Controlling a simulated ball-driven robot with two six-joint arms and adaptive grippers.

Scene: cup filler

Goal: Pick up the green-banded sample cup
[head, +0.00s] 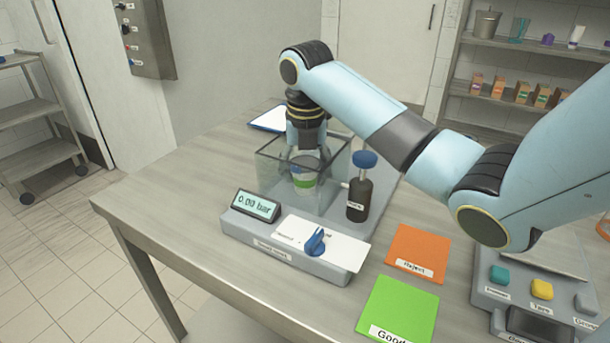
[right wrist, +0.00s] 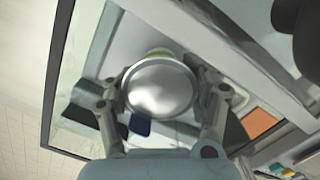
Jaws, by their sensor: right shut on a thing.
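The green-banded sample cup (head: 304,183) is white with a green band and stands upright inside the clear glass-walled chamber (head: 268,170). In the right wrist view its round silvery lid (right wrist: 160,88) faces the camera, with a bit of green (right wrist: 160,52) behind it. My right gripper (head: 305,160) reaches down into the chamber from above and is shut on the cup. Its fingers (right wrist: 162,104) lie on both sides of the lid in the right wrist view. I cannot tell whether the cup touches the chamber floor. My left gripper is not in view.
A dark bottle with a blue cap (head: 359,195) stands right of the chamber. In front is a panel with a blue knob (head: 315,242) and a display (head: 256,206) reading 0.00 bar. An orange Reject mat (head: 416,247) and a green Good mat (head: 398,306) lie right.

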